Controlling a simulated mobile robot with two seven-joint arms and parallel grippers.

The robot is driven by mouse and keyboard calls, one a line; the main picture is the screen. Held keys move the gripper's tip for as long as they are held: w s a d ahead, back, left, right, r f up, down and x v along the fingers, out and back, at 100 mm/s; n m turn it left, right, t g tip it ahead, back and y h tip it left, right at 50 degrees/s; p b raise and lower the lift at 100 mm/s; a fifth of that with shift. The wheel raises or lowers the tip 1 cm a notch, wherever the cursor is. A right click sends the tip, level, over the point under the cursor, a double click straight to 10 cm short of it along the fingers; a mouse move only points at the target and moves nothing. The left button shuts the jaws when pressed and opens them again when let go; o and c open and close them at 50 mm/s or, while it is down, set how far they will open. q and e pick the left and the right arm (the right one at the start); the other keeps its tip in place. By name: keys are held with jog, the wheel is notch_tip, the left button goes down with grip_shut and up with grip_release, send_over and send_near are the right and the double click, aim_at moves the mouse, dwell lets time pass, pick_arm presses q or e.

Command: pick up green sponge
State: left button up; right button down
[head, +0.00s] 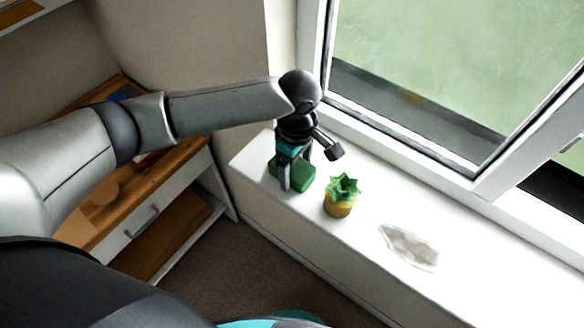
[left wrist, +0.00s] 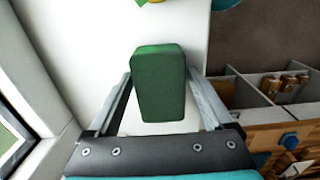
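The green sponge (head: 302,181) sits on the white window sill near its left end, partly hidden behind my left gripper in the head view. My left gripper (head: 294,174) points down over it. In the left wrist view, the sponge (left wrist: 159,85) is between the two fingers of the open gripper (left wrist: 160,78). A gap shows on each side of it, so neither finger appears to touch it. My right gripper is not in view.
A small green plant in a yellow pot (head: 341,199) stands on the sill (head: 370,262) just right of the sponge. A grey patch (head: 410,247) lies further right. The window frame (head: 400,140) runs behind. A wooden desk with a drawer (head: 150,215) is at left.

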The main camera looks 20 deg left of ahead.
aim_at(297, 168)
pick_arm(q)
jog(key=c, duration=1)
notch_tip(297, 168, up, 20)
jog(key=p, duration=0.2)
jog(key=shift+p, duration=0.3)
jog(key=o, duration=0.8)
jog(key=shift+c, duration=0.2)
jog(key=c, duration=0.7)
jog(key=shift+o, duration=0.2)
